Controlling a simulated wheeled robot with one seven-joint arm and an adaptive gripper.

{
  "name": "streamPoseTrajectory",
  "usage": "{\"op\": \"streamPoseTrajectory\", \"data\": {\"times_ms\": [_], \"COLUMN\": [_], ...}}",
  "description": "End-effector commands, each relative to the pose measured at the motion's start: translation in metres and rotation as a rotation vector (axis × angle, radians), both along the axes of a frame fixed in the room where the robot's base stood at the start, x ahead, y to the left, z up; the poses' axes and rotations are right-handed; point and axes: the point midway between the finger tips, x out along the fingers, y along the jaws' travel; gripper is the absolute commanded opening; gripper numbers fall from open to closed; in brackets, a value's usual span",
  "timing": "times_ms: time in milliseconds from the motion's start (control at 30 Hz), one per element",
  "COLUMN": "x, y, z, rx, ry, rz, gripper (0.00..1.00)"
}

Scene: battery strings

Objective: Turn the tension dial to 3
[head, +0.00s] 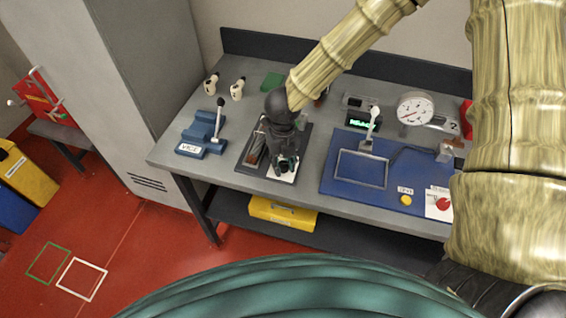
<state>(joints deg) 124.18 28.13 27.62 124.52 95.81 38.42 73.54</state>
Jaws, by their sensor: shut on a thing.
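A red round knob (443,203) on a white card sits at the right front of the blue panel (335,185); it looks like the tension dial, but its number marks are too small to read. My gripper (284,168) points down over the dark tray (246,160) at the middle of the bench, well to the left of that knob. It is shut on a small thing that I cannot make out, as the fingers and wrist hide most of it. A white patch (284,177) shows beneath the fingers.
On the grey bench (330,112) stand a blue vise (202,133), two small bottles, a green display (362,121), a lever (371,126) and a white gauge (415,108). A yellow button (405,199) lies left of the knob. A yellow case (283,213) is on the shelf below.

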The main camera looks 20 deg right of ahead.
Motion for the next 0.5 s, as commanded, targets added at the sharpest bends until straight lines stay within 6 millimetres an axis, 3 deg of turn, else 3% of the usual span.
{"op": "streamPoseTrajectory", "data": {"times_ms": [400, 433, 500], "x": [0.0020, 0.0021, 0.0018], "y": [-0.0005, -0.0005, -0.0005], "z": [0.0015, 0.0015, 0.0014], "rx": [-0.001, -0.001, -0.001], "ry": [-0.004, -0.004, -0.003], "rz": [-0.006, -0.006, -0.006], "gripper": [0.04, 0.33, 0.46]}}
